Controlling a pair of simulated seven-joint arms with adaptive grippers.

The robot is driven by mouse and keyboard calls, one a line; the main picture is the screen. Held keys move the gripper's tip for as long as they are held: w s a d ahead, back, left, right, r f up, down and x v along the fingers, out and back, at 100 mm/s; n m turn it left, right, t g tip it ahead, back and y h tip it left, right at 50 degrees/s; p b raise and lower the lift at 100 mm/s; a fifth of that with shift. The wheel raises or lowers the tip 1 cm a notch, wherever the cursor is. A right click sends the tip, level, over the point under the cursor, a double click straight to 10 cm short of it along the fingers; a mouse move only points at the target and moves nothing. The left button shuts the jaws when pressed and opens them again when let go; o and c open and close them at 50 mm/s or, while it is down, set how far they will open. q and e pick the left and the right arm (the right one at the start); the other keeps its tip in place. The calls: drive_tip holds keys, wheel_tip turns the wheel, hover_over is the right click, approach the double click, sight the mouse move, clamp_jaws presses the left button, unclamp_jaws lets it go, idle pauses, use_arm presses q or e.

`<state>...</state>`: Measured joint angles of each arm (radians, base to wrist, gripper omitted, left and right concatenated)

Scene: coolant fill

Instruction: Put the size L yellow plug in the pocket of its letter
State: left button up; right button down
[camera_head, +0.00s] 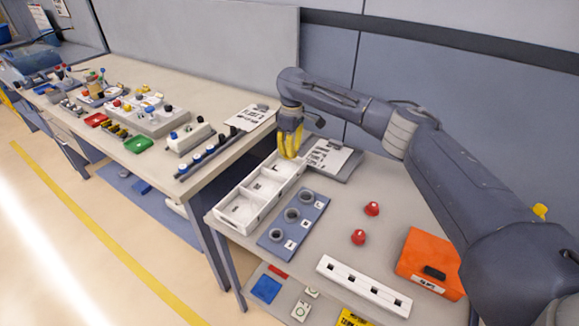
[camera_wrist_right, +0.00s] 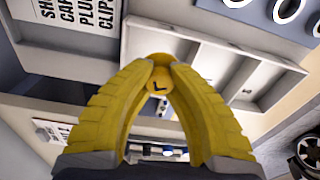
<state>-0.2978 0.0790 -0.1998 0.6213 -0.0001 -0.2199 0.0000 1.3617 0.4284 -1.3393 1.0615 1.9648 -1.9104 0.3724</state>
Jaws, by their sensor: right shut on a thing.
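My right gripper (camera_head: 291,153) points down over the far end of the white tray (camera_head: 228,221). The tray is a long box split into pockets, with small dark letter marks on the pocket floors that are too small to read for certain. In the right wrist view the yellow fingers (camera_wrist_right: 161,62) are shut on a round yellow plug (camera_wrist_right: 160,78) marked with a black L. The tray (camera_wrist_right: 150,45) lies behind the plug there. In the head view the fingers hide the plug and part of the far pocket. My left gripper is not in view.
A blue plate (camera_head: 275,245) with several grey rings lies beside the tray. Two red plugs (camera_head: 372,208) (camera_head: 358,237), an orange box (camera_head: 430,262) and a white slotted bar (camera_head: 364,286) are on the table. A printed sheet (camera_head: 329,156) lies behind. A cluttered bench (camera_head: 200,175) stands left.

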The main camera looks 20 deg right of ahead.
sight(290, 173)
drive_tip(key=shift+f, duration=3.8)
drive_tip(key=shift+f, duration=0.15)
drive_tip(key=c, duration=1.4)
unclamp_jaws()
drive_tip(key=shift+o, duration=0.2)
wheel_tip(290, 173, up, 12)
drive_tip(key=shift+s+d+r, duration=0.1)
drive_tip(key=shift+d+r, duration=0.05)
drive_tip(key=shift+r, duration=0.05)
